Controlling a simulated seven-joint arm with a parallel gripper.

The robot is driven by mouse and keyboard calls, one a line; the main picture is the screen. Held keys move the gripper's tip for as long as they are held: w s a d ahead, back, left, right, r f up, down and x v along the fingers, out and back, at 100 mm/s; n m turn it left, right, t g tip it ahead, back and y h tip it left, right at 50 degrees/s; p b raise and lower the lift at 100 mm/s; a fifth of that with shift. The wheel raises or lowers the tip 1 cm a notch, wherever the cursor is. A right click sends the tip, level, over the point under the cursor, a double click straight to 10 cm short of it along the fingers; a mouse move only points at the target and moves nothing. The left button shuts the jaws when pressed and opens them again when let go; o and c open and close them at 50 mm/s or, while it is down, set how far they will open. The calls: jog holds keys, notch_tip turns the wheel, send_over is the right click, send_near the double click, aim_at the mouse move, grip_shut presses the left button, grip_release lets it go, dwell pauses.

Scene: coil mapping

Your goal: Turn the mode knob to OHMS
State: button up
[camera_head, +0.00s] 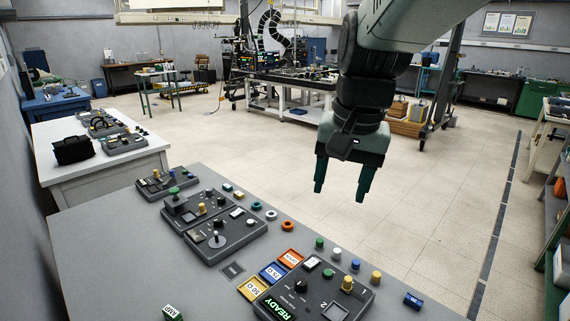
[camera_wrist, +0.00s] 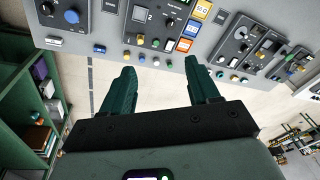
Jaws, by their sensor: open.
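A dark grey control box (camera_head: 318,296) with a lit green READY display (camera_head: 281,306) sits at the front of the grey table. It carries a black knob (camera_head: 301,286), likely the mode knob; its markings are too small to read. In the wrist view the box (camera_wrist: 150,40) is upside down at top centre, with the black knob (camera_wrist: 170,22) near its right side. A yellow-topped control (camera_head: 347,283) is also on the box. My gripper (camera_head: 340,194) is open and empty, pointing down in the air beyond the table's far edge. Its two green fingers (camera_wrist: 159,66) are spread apart.
Blue, orange and yellow tiles (camera_head: 273,271) lie left of the box. Several coloured buttons (camera_head: 336,254) line the table's far edge. More control boxes (camera_head: 226,236) stand at the left. A blue block (camera_head: 412,299) lies to the right. The air around my gripper is clear.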

jog(key=w+f+m+g+y, duration=0.1)
jog(key=w+f+m+g, duration=0.2)
jog(key=w+f, duration=0.85)
jog(key=m+g+y, duration=0.1)
jog(key=m+g, duration=0.1)
jog(key=m, duration=0.1)
send_near(302, 281)
jog(key=x, duration=0.8)
jog(key=shift+a+f, duration=0.15)
jog(key=shift+f, duration=0.2)
jog(key=c, duration=1)
jog(key=shift+c, duration=0.2)
